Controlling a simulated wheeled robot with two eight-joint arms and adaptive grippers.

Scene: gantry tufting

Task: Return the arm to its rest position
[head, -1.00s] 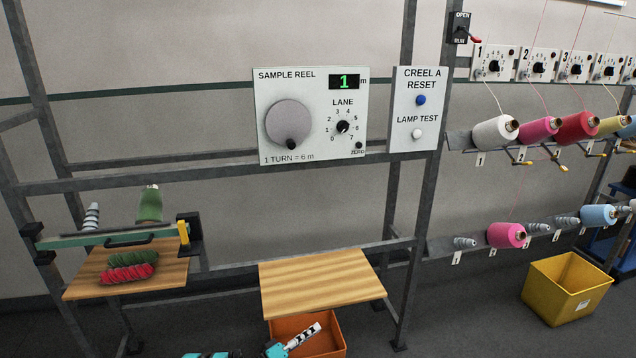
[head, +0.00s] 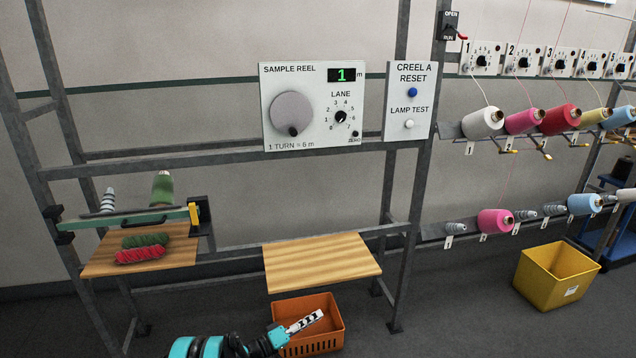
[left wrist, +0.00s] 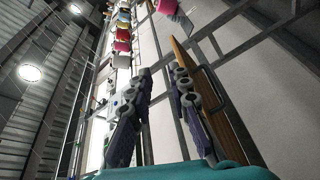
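My left arm comes in at the bottom of the head view, with teal and black links. Its left gripper (head: 312,318) is small there, in front of the orange crate. In the left wrist view the two fingers of the left gripper (left wrist: 163,78) stand apart with nothing held between them. My right gripper is in neither view.
An orange crate (head: 336,341) sits below a bare wooden shelf (head: 320,262). A board (head: 110,268) at the left bears green and red yarn bundles. The sample reel panel (head: 310,75) is on the frame. A yellow bin (head: 538,286) stands at the right.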

